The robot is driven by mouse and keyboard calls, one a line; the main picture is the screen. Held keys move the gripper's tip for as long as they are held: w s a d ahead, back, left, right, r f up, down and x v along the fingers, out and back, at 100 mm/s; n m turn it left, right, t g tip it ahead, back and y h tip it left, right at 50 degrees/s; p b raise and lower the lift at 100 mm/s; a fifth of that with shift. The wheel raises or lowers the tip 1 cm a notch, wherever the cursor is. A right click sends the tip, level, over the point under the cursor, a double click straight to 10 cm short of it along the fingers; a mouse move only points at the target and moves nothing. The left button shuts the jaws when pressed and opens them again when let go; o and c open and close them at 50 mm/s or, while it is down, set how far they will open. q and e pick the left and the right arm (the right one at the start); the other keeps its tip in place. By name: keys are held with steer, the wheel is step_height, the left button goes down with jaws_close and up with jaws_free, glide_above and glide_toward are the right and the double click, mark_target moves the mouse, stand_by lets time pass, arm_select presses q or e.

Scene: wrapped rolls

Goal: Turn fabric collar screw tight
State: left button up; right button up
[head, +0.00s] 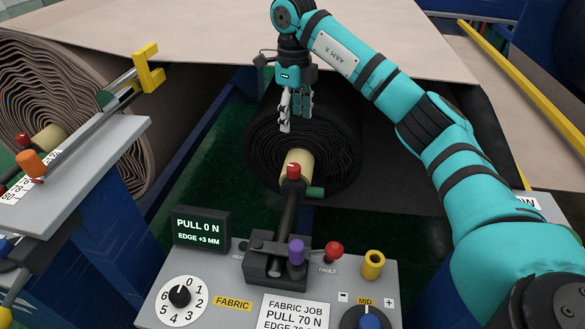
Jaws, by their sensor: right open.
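The black fabric roll (335,140) sits in the middle on a shaft (286,215) that runs toward me. Its cream core (303,158) shows at the roll's end. A red screw knob (293,171) stands on top of a dark collar (292,187) on the shaft, close to the core. A short green piece (315,192) sticks out beside it. My right gripper (294,118) points down with its fingers apart and empty, above the red knob in the picture and in front of the roll's end face. My left gripper is out of view.
The display (201,234) reads PULL 0 N, EDGE +3 MM. A brown roll (60,85) stands left.

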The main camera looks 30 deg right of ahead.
mark_target(294, 166)
step_height(294, 166, down, 15)
steer(key=shift+r+p, duration=0.1)
steer(key=shift+p, duration=1.1)
steer(key=shift+f, duration=0.5)
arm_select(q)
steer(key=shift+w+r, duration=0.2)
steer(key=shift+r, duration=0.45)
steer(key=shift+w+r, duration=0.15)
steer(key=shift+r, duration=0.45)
arm_select(e)
steer(key=c, duration=1.1)
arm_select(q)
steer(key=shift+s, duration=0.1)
arm_select(e)
steer(key=shift+c, duration=0.2)
